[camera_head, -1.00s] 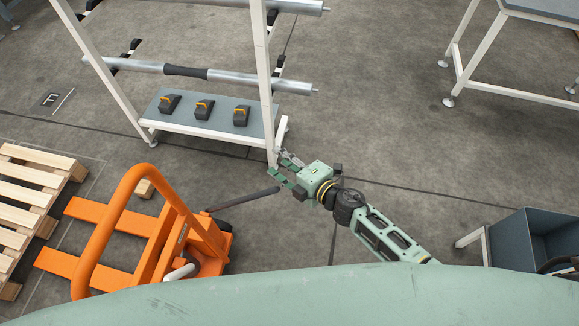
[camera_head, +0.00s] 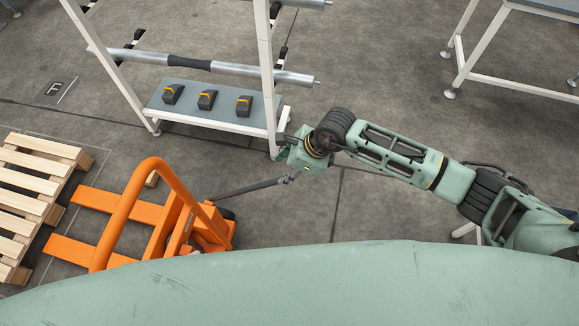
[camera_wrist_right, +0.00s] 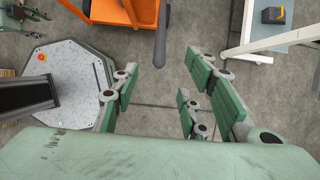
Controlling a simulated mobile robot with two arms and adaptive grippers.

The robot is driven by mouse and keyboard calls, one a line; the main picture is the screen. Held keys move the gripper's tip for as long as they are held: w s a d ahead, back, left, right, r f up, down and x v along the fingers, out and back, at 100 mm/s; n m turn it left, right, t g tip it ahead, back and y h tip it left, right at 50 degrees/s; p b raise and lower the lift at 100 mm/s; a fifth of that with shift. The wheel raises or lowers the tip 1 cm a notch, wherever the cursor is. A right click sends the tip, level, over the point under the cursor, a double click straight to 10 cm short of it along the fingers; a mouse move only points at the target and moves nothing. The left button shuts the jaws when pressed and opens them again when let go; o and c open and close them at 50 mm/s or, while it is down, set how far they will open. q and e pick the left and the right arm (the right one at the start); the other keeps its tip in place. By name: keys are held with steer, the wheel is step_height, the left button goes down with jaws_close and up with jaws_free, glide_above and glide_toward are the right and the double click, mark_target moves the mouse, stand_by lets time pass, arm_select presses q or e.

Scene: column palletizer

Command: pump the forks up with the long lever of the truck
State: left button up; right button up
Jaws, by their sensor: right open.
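The orange pallet truck (camera_head: 185,225) stands at the lower left in the head view, with its looped handle up and its forks toward the left. Its long dark lever (camera_head: 245,189) sticks out to the right. My right gripper (camera_head: 287,174) is at the lever's free end, seen from above and partly hidden by its own body. In the right wrist view the lever (camera_wrist_right: 160,40) points down toward the gap between the open fingers (camera_wrist_right: 160,98). Its rounded tip shows just beyond them; contact cannot be made out.
A white-framed rack (camera_head: 268,80) with a grey shelf (camera_head: 225,117) and several dark blocks stands close behind my right gripper. A wooden pallet (camera_head: 35,190) lies left of the truck. A table frame (camera_head: 520,85) stands at the upper right. Floor between is clear.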

mark_target(272, 182)
steer(key=b+x, duration=0.7)
steer(key=x, duration=0.3)
steer(key=shift+s+d+b, duration=0.1)
steer(key=shift+b, duration=0.2)
steer(key=shift+b+x, duration=1.15)
steer(key=shift+x, duration=0.15)
steer(key=shift+c, duration=0.2)
steer(key=shift+r, duration=0.1)
jaws_close()
